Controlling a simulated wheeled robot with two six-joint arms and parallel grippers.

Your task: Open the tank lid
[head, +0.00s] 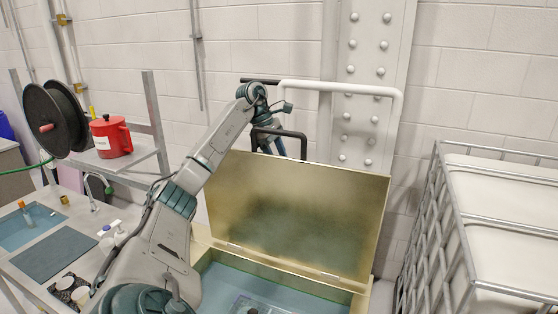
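The tank lid (300,213), a flat brass-coloured panel, stands raised at the back of the tank, leaning slightly back. The tank (365,301) below it is open, with blue-grey liquid inside. A dark bar handle (301,146) shows at the lid's top edge. My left arm reaches up from the lower left past the lid's left side. My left gripper (277,147) is at the top edge by the handle, partly hidden behind the lid. I cannot tell whether its fingers are closed on the handle. My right gripper is not in view.
A white pipe (340,88) runs close above the lid, before a riveted column (366,60). A caged white container (500,215) stands right. On the left are a hose reel (42,108), a red canister (110,138) and a sink bench (75,220).

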